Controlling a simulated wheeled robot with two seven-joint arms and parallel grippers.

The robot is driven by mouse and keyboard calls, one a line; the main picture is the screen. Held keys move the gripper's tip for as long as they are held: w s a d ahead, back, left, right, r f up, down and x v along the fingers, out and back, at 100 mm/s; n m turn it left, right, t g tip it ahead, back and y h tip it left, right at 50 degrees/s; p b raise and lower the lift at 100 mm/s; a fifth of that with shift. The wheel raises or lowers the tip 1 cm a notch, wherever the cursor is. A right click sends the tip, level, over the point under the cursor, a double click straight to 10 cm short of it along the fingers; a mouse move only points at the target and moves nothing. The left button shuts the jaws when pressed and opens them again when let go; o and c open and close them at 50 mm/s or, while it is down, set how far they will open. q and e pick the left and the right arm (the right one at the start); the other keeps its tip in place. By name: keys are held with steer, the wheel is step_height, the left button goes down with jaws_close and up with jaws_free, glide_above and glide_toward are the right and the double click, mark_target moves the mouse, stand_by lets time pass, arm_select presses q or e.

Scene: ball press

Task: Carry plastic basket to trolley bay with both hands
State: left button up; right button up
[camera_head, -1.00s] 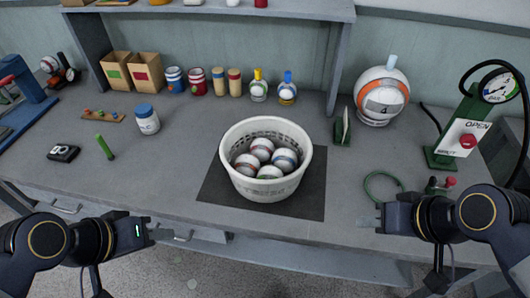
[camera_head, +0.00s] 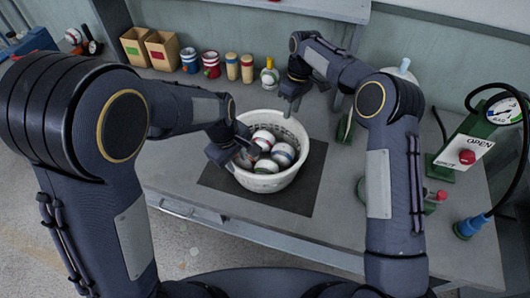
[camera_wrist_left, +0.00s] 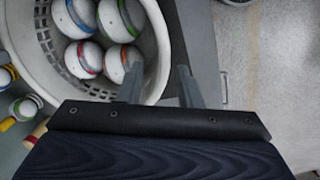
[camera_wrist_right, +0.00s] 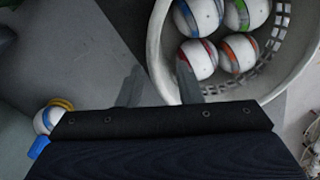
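The white plastic basket (camera_head: 262,184) stands upright on a dark mat (camera_head: 318,170) on the grey bench, with several striped balls (camera_head: 264,140) inside. My left gripper (camera_head: 236,152) is at the basket's left rim. In the left wrist view its fingers (camera_wrist_left: 160,87) are apart, one on each side of the basket rim (camera_wrist_left: 165,55). My right gripper (camera_head: 291,103) is at the back right of the basket. In the right wrist view its fingers (camera_wrist_right: 160,85) are apart on either side of the rim (camera_wrist_right: 155,50). Contact with the rim cannot be told. No trolley bay is recognisable.
Boxes (camera_head: 162,50), cans (camera_head: 211,64) and bottles (camera_head: 269,76) line the back of the bench. My arms hide parts of the bench.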

mark_target(243, 177)
arm_select(q)
steer(key=shift+w+d+f, duration=0.15)
steer(key=shift+d, duration=0.05)
arm_select(e)
steer(key=shift+w+a+f, duration=0.15)
steer(key=shift+a+f, duration=0.2)
steer(key=shift+f, duration=0.2)
